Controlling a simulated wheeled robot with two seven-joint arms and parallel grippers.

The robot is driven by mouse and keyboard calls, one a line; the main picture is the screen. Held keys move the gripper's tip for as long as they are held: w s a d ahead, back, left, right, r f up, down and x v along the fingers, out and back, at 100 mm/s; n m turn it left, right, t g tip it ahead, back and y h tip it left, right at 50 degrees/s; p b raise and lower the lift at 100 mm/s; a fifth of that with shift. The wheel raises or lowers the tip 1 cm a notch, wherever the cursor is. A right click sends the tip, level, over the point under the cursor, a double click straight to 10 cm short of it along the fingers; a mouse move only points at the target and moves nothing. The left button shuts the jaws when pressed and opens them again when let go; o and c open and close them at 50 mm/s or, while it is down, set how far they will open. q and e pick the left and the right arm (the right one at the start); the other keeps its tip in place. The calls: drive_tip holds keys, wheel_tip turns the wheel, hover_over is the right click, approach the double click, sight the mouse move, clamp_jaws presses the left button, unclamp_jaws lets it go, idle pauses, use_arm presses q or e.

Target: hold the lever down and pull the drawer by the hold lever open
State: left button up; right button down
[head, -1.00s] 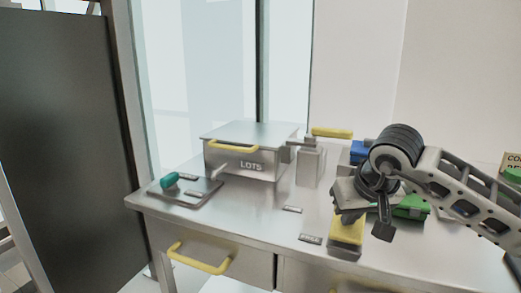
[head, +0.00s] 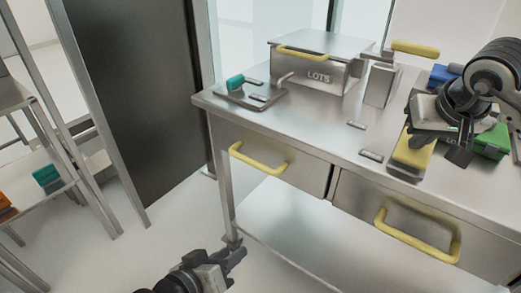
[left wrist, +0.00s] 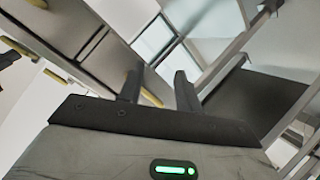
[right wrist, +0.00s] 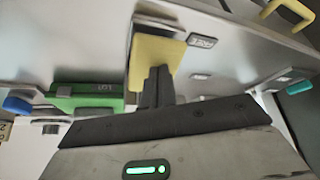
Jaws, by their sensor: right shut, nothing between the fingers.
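A block with a yellow pad (head: 412,152), apparently the hold lever, is at the table's front edge. My right gripper (head: 460,150) is shut and empty beside it. In the right wrist view its fingers (right wrist: 157,88) overlap the lower end of the pad (right wrist: 154,55); contact is unclear. The right drawer (head: 372,205), with a yellow handle (head: 415,240), is below that block. The left drawer (head: 300,166) has its own yellow handle (head: 258,160). Both drawers look shut. My left gripper (head: 236,268) is open and empty, low in front of the table; its fingers show apart (left wrist: 160,90).
A metal box marked LOTS (head: 318,72), a post with a yellow-handled arm (head: 415,48) and a plate with a teal knob (head: 235,82) stand on the table. Blue (head: 443,74) and green (head: 490,142) items are near my right arm. A rack (head: 30,130) stands at left.

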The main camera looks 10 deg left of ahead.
sight(251, 164)
use_arm(q)
drive_tip(key=w+a+r+n+t+h, duration=0.1)
drive_tip(key=w+a+r+n, duration=0.25)
drive_tip(key=w+n, duration=0.2)
drive_tip(key=w+a+r+n+t, duration=0.1)
drive_tip(key=w+a+r+n, duration=0.1)
drive_tip(key=w+r+n, duration=0.4)
drive_tip(key=shift+m+h, duration=0.3)
drive_tip(key=shift+m, duration=0.15)
drive_tip(key=x, duration=0.4)
drive_tip(key=f+x, duration=0.1)
drive_tip(key=x, duration=0.7)
drive_tip(key=shift+a+f, duration=0.25)
drive_tip(key=shift+a, duration=0.05)
drive_tip(key=shift+w+d+f, duration=0.15)
drive_tip(key=shift+w+d, duration=0.1)
drive_tip(key=shift+w, duration=0.3)
clamp_jaws()
